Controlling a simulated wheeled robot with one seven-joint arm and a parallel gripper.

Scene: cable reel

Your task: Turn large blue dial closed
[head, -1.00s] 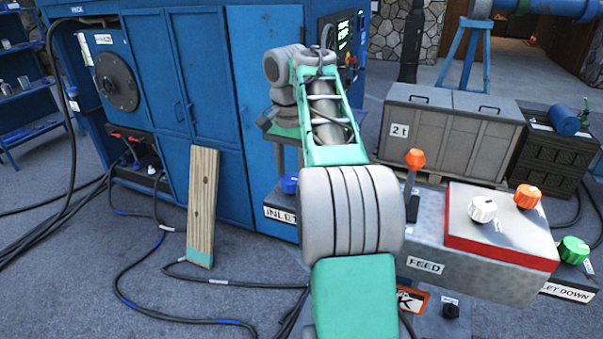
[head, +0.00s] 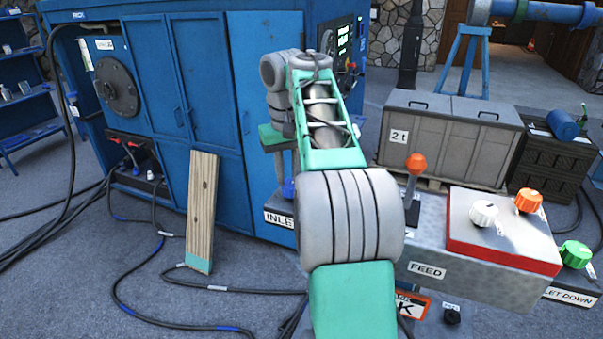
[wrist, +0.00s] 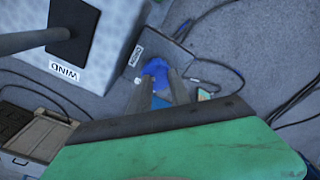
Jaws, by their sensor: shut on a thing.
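The blue dial (head: 288,190) sits on a box labelled INLET beside the blue cabinet; my arm partly covers it in the head view. In the wrist view the blue dial (wrist: 155,68) shows between the grey fingers of my gripper (wrist: 157,88). The fingers are shut on it from either side. In the head view the gripper's fingers are largely hidden behind my arm. The dial's exact angle cannot be told.
The FEED box (head: 470,272) with a white knob (head: 483,213), orange knob (head: 528,199) and orange-topped lever (head: 416,164) stands right of my arm. A green dial (head: 575,254) is farther right. A wooden plank (head: 202,215) leans on the blue cabinet (head: 265,110). Cables lie on the floor.

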